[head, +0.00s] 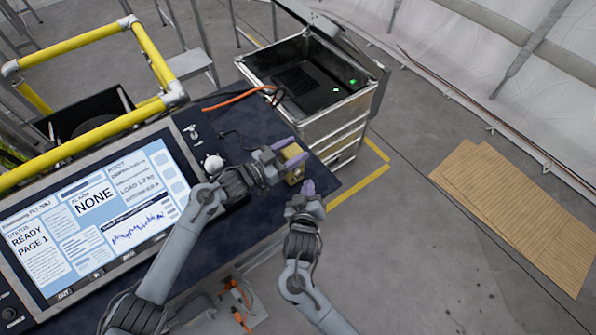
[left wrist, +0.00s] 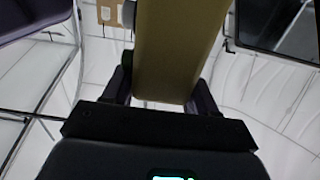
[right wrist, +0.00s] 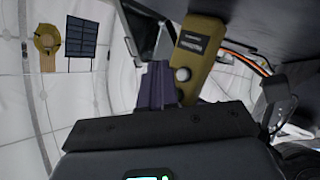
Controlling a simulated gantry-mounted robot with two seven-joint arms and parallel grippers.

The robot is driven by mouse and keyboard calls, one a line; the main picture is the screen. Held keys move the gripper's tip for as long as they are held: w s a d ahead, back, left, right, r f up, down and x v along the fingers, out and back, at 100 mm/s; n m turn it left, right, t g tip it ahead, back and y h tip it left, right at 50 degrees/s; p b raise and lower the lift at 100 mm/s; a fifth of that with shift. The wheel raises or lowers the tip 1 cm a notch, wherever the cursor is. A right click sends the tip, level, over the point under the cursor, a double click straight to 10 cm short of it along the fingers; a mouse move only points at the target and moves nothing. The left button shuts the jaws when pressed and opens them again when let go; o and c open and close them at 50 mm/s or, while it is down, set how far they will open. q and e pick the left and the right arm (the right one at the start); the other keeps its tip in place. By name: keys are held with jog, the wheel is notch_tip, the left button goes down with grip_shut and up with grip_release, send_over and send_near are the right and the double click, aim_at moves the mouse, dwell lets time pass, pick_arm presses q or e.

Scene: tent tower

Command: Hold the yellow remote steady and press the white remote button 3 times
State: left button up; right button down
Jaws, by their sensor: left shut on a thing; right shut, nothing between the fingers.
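The yellow remote (head: 293,154) is held above the console's right edge, gripped by my left gripper (head: 290,160). It also fills the top middle of the left wrist view (left wrist: 178,50). In the right wrist view the remote (right wrist: 203,48) is tilted, with a dark label and a round white button (right wrist: 183,74) facing my right gripper. My right gripper (head: 306,188) is shut and empty, just below the remote in the head view. Its purple fingertips (right wrist: 159,84) appear close beside the button in the right wrist view; whether they touch it I cannot tell.
An open metal case (head: 345,108) stands behind the grippers. Cardboard sheets (head: 520,210) lie on the floor at right. The floor between is clear.

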jog(key=shift+w+a, duration=0.5)
jog(key=shift+w, duration=0.2)
dwell(1.7)
jog(key=shift+w+a, duration=0.25)
jog(key=shift+w, duration=0.1)
jog(key=shift+w+a, duration=0.15)
jog(key=shift+w, duration=0.15)
dwell(0.7)
jog(key=shift+w+a+r, duration=0.2)
jog(key=shift+w+a, duration=0.05)
dwell(0.4)
jog(key=shift+s+d, duration=0.1)
jog(key=shift+s, duration=0.05)
jog(key=shift+s+d, duration=0.25)
jog(key=shift+s, duration=0.4)
jog(key=shift+d, duration=0.1)
jog(key=shift+s, duration=0.15)
